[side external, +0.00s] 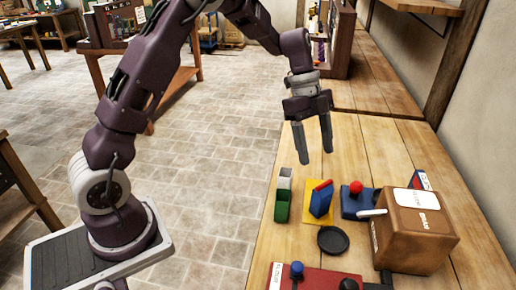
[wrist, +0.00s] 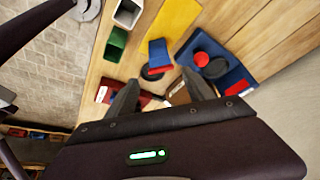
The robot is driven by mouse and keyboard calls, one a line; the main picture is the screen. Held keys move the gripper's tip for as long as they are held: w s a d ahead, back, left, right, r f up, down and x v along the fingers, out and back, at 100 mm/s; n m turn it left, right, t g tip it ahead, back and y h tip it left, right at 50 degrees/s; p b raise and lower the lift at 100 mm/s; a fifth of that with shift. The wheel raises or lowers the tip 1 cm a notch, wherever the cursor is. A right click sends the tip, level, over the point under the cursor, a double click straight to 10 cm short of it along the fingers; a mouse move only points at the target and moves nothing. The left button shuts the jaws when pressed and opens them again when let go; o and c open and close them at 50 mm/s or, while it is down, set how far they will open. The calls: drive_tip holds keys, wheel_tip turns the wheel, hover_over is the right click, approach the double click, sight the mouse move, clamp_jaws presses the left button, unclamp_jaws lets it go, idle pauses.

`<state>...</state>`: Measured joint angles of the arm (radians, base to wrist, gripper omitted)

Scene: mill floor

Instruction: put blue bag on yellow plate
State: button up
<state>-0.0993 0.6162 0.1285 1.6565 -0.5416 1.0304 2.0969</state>
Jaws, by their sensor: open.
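The blue bag (side external: 320,201), an upright blue piece with a red edge, stands on the yellow plate (side external: 309,186) in the side view. In the wrist view the blue bag (wrist: 158,52) overlaps the near end of the yellow plate (wrist: 178,25). Its exact contact with the plate is hidden. My gripper (side external: 315,157) is open and empty, pointing down above and beyond the bag in the side view. In the wrist view my gripper (wrist: 160,91) shows its two fingers spread apart, with the bag beyond them.
Green (side external: 282,206) and white (side external: 285,178) bins stand left of the plate. A blue block with a red knob (side external: 356,187) stands to its right. A black dish (side external: 333,240), a cardboard box (side external: 412,236) and a red panel (side external: 315,280) lie nearer. The far tabletop is clear.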

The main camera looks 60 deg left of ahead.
drive_tip(key=s+d+r+n+t+y, duration=0.1)
drive_tip(key=s+r+n, duration=0.4)
drive_tip(key=s+r, duration=0.35)
drive_tip(key=s+r+n+t+y, duration=0.1)
drive_tip(key=s+n+t, duration=0.1)
drive_tip(key=s+n, duration=0.4)
drive_tip(key=s+a+r+n+t+y, duration=0.1)
drive_tip(key=s+n, duration=0.6)
drive_tip(key=s, duration=0.7)
drive_tip(key=shift+s+a+r+t+y, duration=0.3)
drive_tip(key=shift+r+t+y, duration=0.35)
drive_tip(key=shift+t+y, duration=0.15)
drive_tip(key=shift+w, duration=0.1)
